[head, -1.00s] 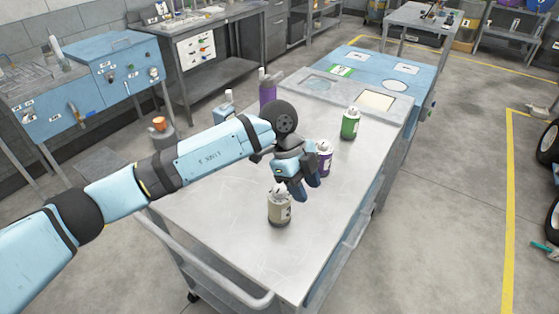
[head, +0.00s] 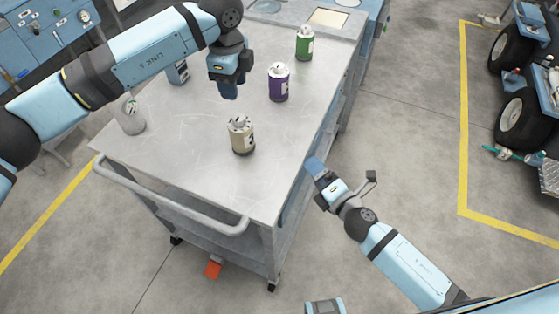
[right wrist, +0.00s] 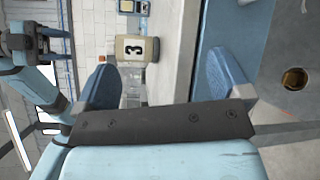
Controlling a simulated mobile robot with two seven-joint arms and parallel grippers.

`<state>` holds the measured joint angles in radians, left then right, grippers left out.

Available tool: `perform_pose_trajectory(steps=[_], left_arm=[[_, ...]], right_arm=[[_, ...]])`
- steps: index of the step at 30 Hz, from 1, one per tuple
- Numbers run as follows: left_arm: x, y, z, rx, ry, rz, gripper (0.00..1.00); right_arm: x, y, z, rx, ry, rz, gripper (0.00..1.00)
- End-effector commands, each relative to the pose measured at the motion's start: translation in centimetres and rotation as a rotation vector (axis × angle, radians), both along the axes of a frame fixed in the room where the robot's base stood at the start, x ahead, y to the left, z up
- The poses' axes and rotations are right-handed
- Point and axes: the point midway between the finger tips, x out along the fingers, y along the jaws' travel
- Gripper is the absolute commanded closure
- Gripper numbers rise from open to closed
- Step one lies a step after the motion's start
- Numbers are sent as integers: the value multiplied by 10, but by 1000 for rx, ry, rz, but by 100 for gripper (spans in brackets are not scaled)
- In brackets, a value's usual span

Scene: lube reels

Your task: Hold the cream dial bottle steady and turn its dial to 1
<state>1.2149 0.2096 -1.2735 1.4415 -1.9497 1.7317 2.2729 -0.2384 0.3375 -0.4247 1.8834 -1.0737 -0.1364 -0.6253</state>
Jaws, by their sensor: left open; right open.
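The cream dial bottle (head: 242,138) stands upright on the cart's metal top in the head view, with a dial on its top. It also shows in the right wrist view (right wrist: 130,49), lying sideways in that picture, with a black 3 on its label. The dial's setting is too small to read. My left gripper (head: 230,90) is open and points down, above and behind the bottle, apart from it. My right gripper (head: 315,171) is open beside the cart's right edge, apart from the bottle. Its two blue fingers (right wrist: 160,80) are wide apart with nothing between them.
A purple bottle (head: 279,84) and a green bottle (head: 304,44) stand behind the cream one. A grey-white bottle (head: 130,115) and a blue-grey container (head: 178,73) stand at the left. The cart handle (head: 175,203) is in front. The top around the cream bottle is clear.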

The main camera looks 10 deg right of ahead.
Motion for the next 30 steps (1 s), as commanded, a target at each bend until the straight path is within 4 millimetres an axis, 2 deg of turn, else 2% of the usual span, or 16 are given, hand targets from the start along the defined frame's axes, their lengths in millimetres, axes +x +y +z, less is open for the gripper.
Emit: perform_pose_trajectory(steps=[1,6,12,15,22,30], left_arm=[[0,0,0,0,0,0,57],[0,0,0,-1,0,0,57],[0,0,0,-1,0,-1,57],[0,0,0,-1,0,-1,57],[0,0,0,-1,0,-1,57],[0,0,0,-1,0,-1,57]], right_arm=[[12,4,10,-148,-93,47,4],[33,27,26,-610,-371,181,4],[36,67,27,-925,-579,273,4],[35,82,26,-1002,-634,296,4],[42,98,26,-1050,-674,307,4],[80,127,27,-1046,-673,307,4]])
